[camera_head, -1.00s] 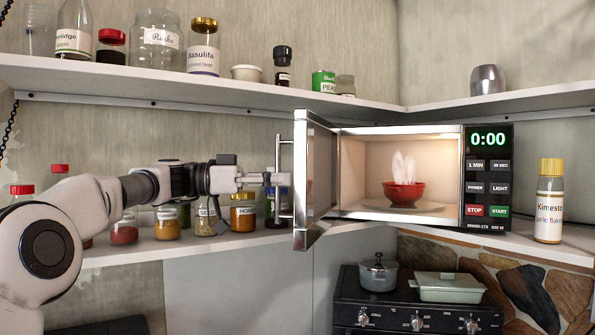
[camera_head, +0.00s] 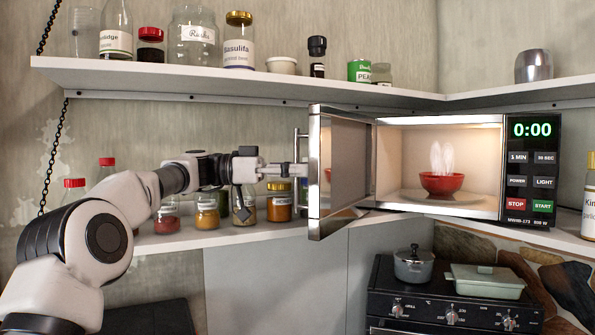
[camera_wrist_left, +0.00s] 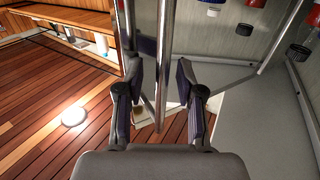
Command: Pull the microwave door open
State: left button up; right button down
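The microwave (camera_head: 532,190) stands on the counter shelf, with its lit cavity showing. Its door (camera_head: 345,165) stands wide open at the left, inner face toward me, with a vertical metal handle (camera_head: 299,170) on its outer side. My left gripper (camera_head: 292,170) is at this handle. In the left wrist view, the handle bar (camera_wrist_left: 162,65) runs between the two fingers of my left gripper (camera_wrist_left: 160,92), with gaps on both sides; the fingers are apart. A red bowl (camera_head: 441,184) with steam sits inside the microwave. My right gripper is out of view.
Spice jars (camera_head: 279,205) stand on the lower shelf (camera_head: 225,237) behind my left arm. An upper shelf (camera_head: 250,82) carries jars and cans. A stove (camera_head: 455,300) with a pot (camera_head: 413,264) and a lidded dish (camera_head: 487,279) is below right. Space left of the door is narrow.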

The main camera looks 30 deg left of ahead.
pick_arm(q)
jog(key=v, duration=0.8)
jog(key=shift+a, duration=0.15)
jog(key=shift+w, duration=0.1)
